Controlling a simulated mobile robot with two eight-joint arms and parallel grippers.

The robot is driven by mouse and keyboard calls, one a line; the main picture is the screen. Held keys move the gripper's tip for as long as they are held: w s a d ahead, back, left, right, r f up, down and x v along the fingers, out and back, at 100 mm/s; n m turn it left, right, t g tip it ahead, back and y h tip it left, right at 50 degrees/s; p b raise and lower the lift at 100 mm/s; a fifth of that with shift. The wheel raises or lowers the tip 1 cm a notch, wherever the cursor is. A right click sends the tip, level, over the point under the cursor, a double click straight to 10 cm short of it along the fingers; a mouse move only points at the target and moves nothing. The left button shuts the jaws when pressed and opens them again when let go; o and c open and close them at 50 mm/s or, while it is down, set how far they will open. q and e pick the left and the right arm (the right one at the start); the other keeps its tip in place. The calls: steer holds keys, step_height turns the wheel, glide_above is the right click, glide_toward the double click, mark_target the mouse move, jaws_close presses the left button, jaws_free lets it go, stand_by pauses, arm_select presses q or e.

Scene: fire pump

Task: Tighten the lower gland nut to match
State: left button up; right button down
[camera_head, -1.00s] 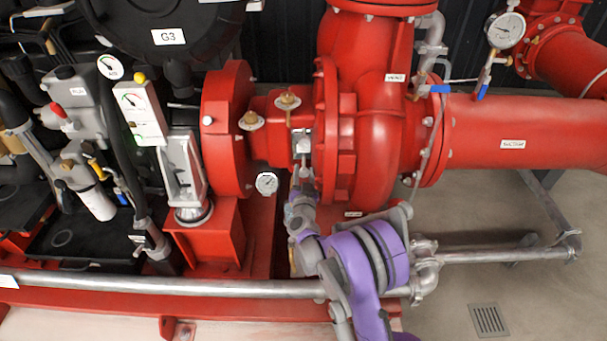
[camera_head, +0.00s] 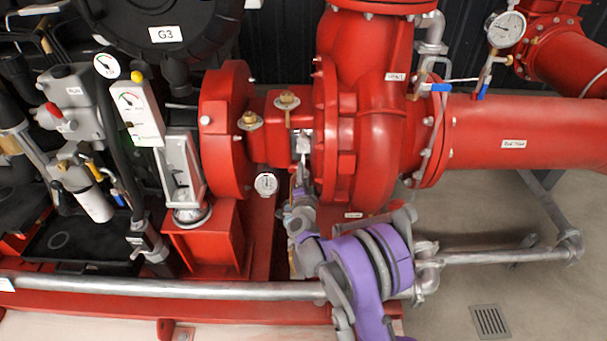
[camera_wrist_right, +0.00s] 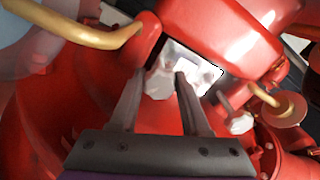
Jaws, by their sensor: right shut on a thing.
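My right gripper (camera_head: 302,168) reaches up into the gap beside the red pump casing, below the bright gland area (camera_head: 303,141). In the right wrist view my right gripper (camera_wrist_right: 160,76) has its two grey fingers closed around a pale metal nut (camera_wrist_right: 158,84), which shows between the fingertips. A bright metal gland piece (camera_wrist_right: 200,68) lies just behind it in the recess. Another hex nut (camera_wrist_right: 238,122) sits to the right, clear of the fingers. In the head view the nut in my grip is too small and too covered to make out. My left gripper is not in view.
The red pump casing (camera_head: 371,140) and red bearing flange (camera_head: 226,130) close in on both sides. Brass fittings (camera_head: 287,101) stand above the gap. A metal pipe (camera_head: 170,288) runs across the front.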

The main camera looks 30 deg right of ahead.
steer(key=shift+a+m, duration=0.1)
steer(key=shift+m, duration=0.4)
steer(key=shift+c, duration=1.8)
jaws_free()
steer(key=shift+s, duration=0.1)
steer(key=p+v, duration=0.1)
steer(key=v, duration=0.9)
steer(key=shift+s, duration=0.3)
steer(key=shift+a, duration=0.15)
